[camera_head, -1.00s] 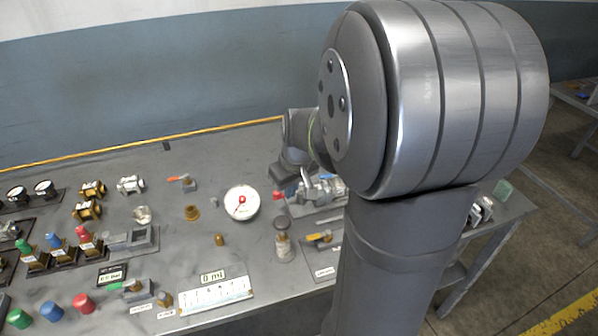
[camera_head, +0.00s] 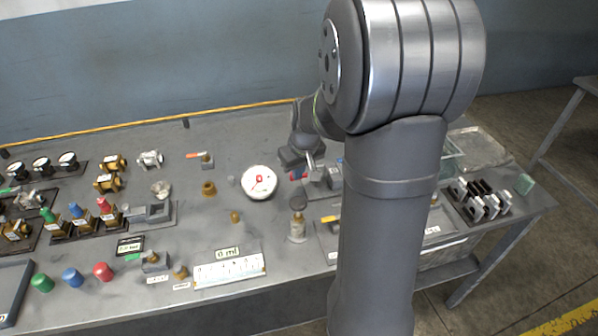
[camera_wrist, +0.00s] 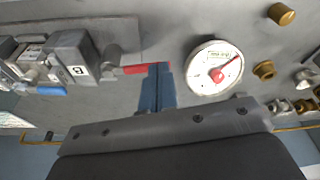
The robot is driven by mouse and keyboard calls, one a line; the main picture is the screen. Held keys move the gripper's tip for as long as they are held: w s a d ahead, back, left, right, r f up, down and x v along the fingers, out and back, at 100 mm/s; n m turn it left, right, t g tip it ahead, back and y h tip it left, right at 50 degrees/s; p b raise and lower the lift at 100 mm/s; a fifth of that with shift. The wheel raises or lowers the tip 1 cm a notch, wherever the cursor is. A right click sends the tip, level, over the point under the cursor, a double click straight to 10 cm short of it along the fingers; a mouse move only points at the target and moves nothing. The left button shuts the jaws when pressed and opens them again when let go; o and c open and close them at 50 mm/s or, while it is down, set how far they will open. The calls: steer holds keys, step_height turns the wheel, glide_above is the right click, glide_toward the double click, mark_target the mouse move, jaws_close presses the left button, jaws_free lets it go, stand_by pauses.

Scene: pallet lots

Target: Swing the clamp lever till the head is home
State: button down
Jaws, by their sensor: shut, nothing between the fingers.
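The clamp (camera_wrist: 74,56) is a grey metal block with a white numbered label, at upper left in the wrist view. Its lever (camera_wrist: 112,66) ends in a red grip (camera_wrist: 147,68) pointing right. My gripper (camera_wrist: 158,68) has its bluish fingers shut and empty, with the tips right at the red grip's outer end. I cannot tell whether they touch it. In the head view my gripper (camera_head: 297,170) is small beside the clamp area, which my arm partly covers. How the clamp's head sits is not clear in either view.
A round white dial (camera_wrist: 214,68) lies right of the fingers, with brass fittings (camera_wrist: 264,70) beyond. A blue handle (camera_wrist: 52,90) sits by the clamp block. In the head view a bottle (camera_head: 297,228) and a white scale plate (camera_head: 228,270) stand in front; black-and-silver parts (camera_head: 480,200) lie right.

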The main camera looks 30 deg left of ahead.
steer(key=shift+w+a+f, duration=0.1)
steer(key=shift+w+a, duration=0.2)
steer(key=shift+a, duration=0.35)
